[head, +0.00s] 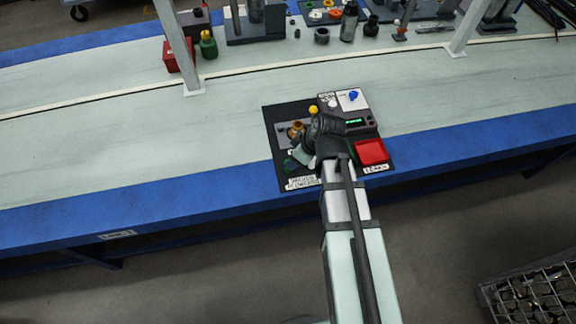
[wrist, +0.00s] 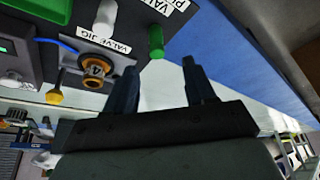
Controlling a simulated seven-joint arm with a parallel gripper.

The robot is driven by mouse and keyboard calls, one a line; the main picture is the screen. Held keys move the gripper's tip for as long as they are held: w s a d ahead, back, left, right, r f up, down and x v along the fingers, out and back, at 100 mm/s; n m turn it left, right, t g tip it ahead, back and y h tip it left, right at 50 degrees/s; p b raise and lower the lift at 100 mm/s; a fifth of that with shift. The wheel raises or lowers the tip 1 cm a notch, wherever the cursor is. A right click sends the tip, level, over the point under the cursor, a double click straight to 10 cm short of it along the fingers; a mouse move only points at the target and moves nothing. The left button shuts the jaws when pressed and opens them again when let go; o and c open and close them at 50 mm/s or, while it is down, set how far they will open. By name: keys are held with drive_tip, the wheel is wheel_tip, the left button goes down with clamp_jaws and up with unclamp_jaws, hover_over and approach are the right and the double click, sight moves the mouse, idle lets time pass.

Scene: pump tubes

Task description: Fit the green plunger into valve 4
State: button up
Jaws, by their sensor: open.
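The green plunger (wrist: 156,41) shows in the wrist view, just beyond my open fingertips and lined up with the gap between them. Nothing is between the fingers. My gripper (wrist: 159,66) is open; in the head view it (head: 302,156) is over the left part of the black station board, and the wrist covers some of it. Valve 4 (wrist: 96,70), an orange-brown ring marked 4, sits in the valve jig to the left of the fingers in the wrist view. In the head view the valve (head: 297,128) is just beyond the gripper. Its bore is hard to make out.
A white cylinder (wrist: 105,18) stands near the valve jig. A yellow-tipped part (head: 313,109) is behind the jig. A red tray (head: 371,152) and a blue knob (head: 353,95) lie to the right. The pale bench (head: 150,130) is clear to the left.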

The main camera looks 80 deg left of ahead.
drive_tip(key=shift+a+x, duration=0.2)
drive_tip(key=shift+x, duration=1.45)
drive_tip(key=shift+a+x, duration=0.15)
drive_tip(key=shift+x, duration=1.5)
drive_tip(key=shift+r, duration=0.1)
drive_tip(key=shift+c, duration=0.2)
clamp_jaws()
